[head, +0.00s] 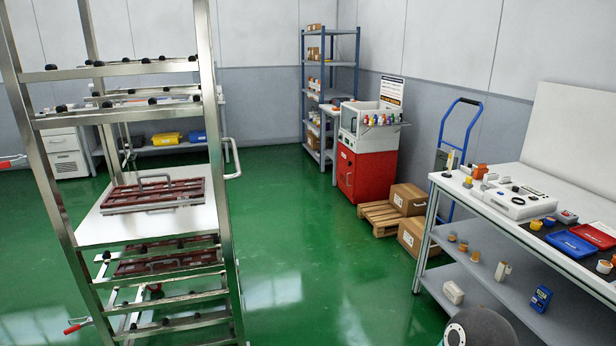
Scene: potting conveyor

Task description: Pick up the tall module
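Several small parts stand on the grey lower shelf (470,285) of the bench at the right. Among them is a narrow, upright pale module (502,271), which looks like the tall module, though I cannot be sure at this size. A blue device (541,298) stands to its right, and a low white block (453,292) lies to its left. Small yellow-brown cylinders (463,245) stand farther back. Neither of my grippers is in view. A dark rounded part at the bottom edge, probably of my own arm, covers a bit of the shelf's front.
The bench top holds a white fixture (515,200), a blue tray (570,244) and a red tray (593,235). A metal rack (222,200) with dark red trays stands at left. Boxes on a pallet (380,217) stand beyond the bench. Green floor between is clear.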

